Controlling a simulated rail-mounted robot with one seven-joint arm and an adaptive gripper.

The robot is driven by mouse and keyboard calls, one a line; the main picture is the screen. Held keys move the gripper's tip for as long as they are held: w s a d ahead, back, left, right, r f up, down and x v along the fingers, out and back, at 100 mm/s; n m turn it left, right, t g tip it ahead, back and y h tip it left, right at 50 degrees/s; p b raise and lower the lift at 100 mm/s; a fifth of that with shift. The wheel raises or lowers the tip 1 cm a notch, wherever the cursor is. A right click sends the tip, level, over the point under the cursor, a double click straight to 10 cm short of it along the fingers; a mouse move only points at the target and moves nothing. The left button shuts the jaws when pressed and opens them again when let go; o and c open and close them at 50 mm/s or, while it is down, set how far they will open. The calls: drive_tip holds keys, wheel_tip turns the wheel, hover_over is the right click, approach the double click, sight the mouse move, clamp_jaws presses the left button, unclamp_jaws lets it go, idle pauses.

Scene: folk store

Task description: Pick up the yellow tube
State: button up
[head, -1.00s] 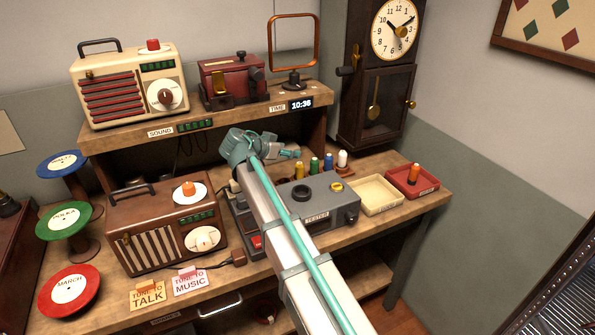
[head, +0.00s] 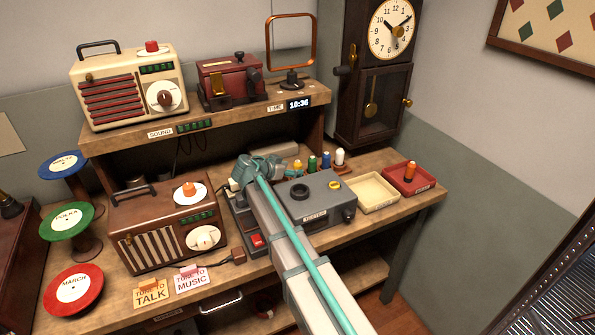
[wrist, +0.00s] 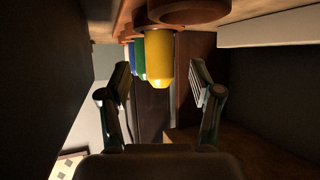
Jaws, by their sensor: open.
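The yellow tube (head: 298,166) stands upright at the left end of a row of tubes behind the tester, partly hidden by my arm. In the wrist view the yellow tube (wrist: 160,57) appears inverted, hanging from the top of the picture. My gripper (wrist: 161,72) is open, with one finger on each side of the tube in that view. A gap shows on both sides, so no contact is visible. I cannot tell how deep the tube sits between the fingers. In the head view my gripper (head: 283,168) is low behind the tester, its fingers largely hidden.
Green (head: 312,162), blue (head: 326,160) and white (head: 340,157) tubes stand right of the yellow one. The grey tester (head: 318,200) lies in front. A cream tray (head: 378,205) and a red tray (head: 425,185) holding an orange tube (head: 410,171) are at right. The upper shelf (head: 290,118) overhangs behind.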

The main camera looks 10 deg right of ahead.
drive_tip(key=p+x, duration=0.1)
drive_tip(key=x, duration=0.3)
drive_tip(key=shift+w+d+f, duration=0.1)
drive_tip(key=shift+d, duration=0.1)
drive_tip(key=c, duration=1)
